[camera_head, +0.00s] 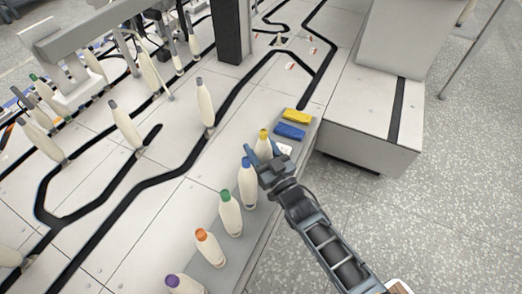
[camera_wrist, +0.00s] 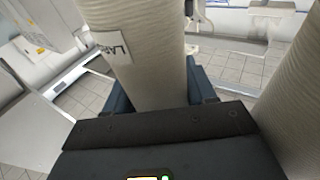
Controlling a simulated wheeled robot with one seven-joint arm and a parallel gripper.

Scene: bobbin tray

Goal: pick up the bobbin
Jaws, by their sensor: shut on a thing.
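The bobbin in my grip is cream with a yellow cap (camera_head: 264,134), at the far end of a row on the tray ledge (camera_head: 215,277). My gripper (camera_head: 263,152) has its fingers on either side of it and is shut on its body. In the wrist view the cream bobbin body (camera_wrist: 146,65) fills the space between the fingers (camera_wrist: 160,90). It looks upright; its lower part is hidden behind my gripper in the head view, so I cannot tell whether it touches the ledge.
A blue-capped bobbin (camera_head: 247,190) stands close beside my gripper. Green-capped (camera_head: 230,217), orange-capped (camera_head: 211,250) and purple-capped (camera_head: 184,285) bobbins follow along the row. Yellow (camera_head: 296,116) and blue (camera_head: 290,132) blocks lie just beyond. A white machine block (camera_head: 365,120) stands right.

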